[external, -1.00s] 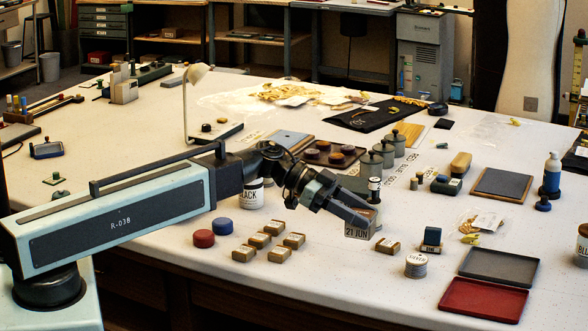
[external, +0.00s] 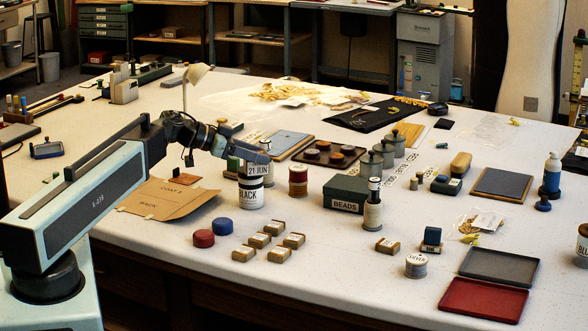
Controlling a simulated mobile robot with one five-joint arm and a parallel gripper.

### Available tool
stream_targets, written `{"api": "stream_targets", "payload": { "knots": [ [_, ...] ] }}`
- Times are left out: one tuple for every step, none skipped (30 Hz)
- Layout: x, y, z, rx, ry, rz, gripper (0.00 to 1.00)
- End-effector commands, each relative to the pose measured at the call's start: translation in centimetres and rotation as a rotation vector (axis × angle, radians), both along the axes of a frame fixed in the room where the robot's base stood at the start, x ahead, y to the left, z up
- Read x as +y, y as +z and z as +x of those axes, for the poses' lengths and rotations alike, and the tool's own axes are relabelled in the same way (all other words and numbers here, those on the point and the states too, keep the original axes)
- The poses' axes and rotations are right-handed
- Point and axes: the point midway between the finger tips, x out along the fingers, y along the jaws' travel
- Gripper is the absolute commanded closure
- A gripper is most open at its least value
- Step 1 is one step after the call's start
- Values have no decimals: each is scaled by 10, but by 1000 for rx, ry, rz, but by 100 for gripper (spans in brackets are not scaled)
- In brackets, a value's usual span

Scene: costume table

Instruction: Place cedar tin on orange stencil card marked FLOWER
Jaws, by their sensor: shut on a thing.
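My gripper (external: 257,156) is shut on a small block or box marked 21 JUN (external: 262,171). It is held directly over the BLACK jar (external: 250,196) in the picture; I cannot tell whether they touch. Several grey lidded tins with knobs (external: 370,165) stand in a row at the middle right. The small labels beside them are too blurred to read, so I cannot tell which is the cedar tin. I cannot make out an orange card marked FLOWER. A tan card marked COAT and BACK (external: 165,201) lies at the left.
A dark box marked BEADS (external: 345,194) and a red spool (external: 298,182) stand right of the jar. Red (external: 204,238) and blue round pieces (external: 222,226) and several wooden blocks (external: 243,254) lie in front. A red tray (external: 483,299) is at the front right.

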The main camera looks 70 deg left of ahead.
Motion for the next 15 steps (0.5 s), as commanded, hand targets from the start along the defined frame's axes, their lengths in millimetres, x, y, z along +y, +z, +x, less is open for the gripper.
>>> {"api": "stream_targets", "payload": {
  "knots": [
    [20, 2, -14, 0, 36, 0, 100],
    [30, 1, -22, 0, 56, 0, 100],
    [43, 2, -33, 0, 85, 1, 100],
    [54, 2, -42, 0, 106, 1, 100],
    [63, 2, -51, 0, 127, 2, 100],
    [77, 2, -64, 1, 156, 1, 100],
    [81, -3, -79, -1, 181, 1, 100],
    [87, -6, -93, -2, 206, 1, 100],
    [96, -8, -112, -4, 239, 1, 100],
    [103, -10, -126, -6, 267, 1, 100],
    [109, -12, -140, -7, 291, 2, 100],
    [116, -14, -158, -9, 324, 2, 100],
    [121, -15, -170, -10, 346, 2, 100],
    [125, -16, -181, -12, 366, 2, 100],
    [130, -17, -194, -13, 389, 3, 100]
  ]
}}
